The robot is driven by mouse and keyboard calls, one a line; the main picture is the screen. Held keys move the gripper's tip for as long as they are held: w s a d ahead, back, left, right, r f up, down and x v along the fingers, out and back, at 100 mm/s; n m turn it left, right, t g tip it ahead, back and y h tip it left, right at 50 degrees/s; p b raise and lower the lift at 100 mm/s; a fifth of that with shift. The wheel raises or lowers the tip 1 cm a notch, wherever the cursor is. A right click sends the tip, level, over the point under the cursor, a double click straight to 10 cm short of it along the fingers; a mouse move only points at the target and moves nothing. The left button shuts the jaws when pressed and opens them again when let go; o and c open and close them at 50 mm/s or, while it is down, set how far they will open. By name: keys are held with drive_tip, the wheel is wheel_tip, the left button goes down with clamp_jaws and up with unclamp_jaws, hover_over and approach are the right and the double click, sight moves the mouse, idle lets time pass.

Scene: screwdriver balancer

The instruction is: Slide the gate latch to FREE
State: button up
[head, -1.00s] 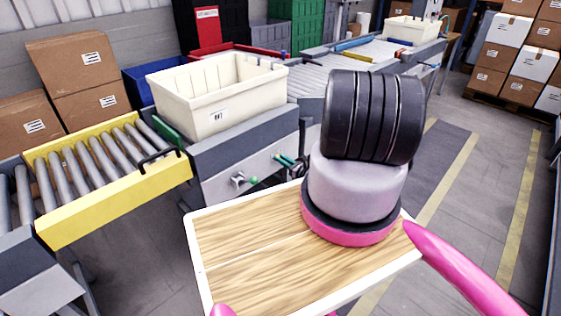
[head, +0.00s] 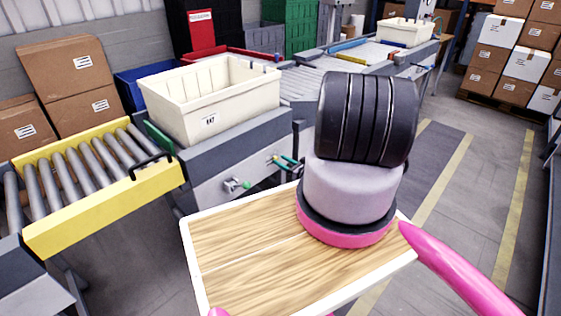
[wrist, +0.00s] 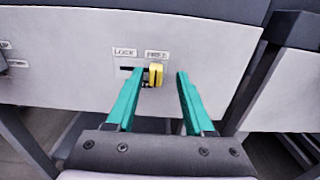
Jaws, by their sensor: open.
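The yellow gate latch (wrist: 156,75) sits at the right end of a dark slot in a pale panel (wrist: 70,70). It is below the FREE label (wrist: 157,54); the LOCK label (wrist: 125,52) is to its left. My gripper (wrist: 159,74) is open, with one teal finger to each side of the latch in the wrist view. I see a gap between the latch and each finger. In the head view my gripper (head: 286,161) is at the conveyor's front panel, partly hidden by my arm.
A cream tote (head: 210,97) stands on the conveyor above the panel. A yellow-sided roller section (head: 105,205) with a black handle is at left. A green-tipped lever (head: 237,185) sticks out of the panel left of my gripper. Striped floor is open at right.

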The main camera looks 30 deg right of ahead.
drive_tip(key=v, duration=0.9)
drive_tip(key=shift+s, duration=0.3)
drive_tip(key=shift+d, duration=0.15)
